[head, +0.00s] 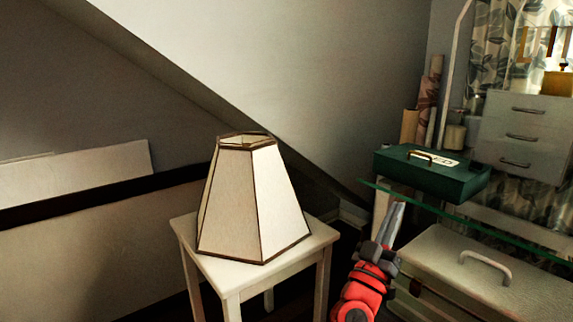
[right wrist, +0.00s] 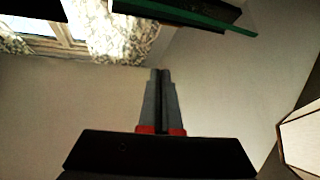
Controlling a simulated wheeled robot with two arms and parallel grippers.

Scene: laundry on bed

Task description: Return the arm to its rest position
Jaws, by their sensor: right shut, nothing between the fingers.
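My right gripper (head: 396,218) comes up from the bottom of the head view on its red and black wrist. Its grey fingers point upward, are shut together and hold nothing. In the right wrist view the shut fingers (right wrist: 161,72) show against a plain pale wall. In the head view the gripper is right of the small white table, with its tips by the edge of a glass shelf. My left gripper is not in view.
A cream lampshade (head: 240,200) stands on a white side table (head: 230,278). A green metal box (head: 425,175) sits on the glass shelf (head: 520,231). A pale case (head: 470,270) with a handle is below. Grey drawers (head: 527,135) stand at the right.

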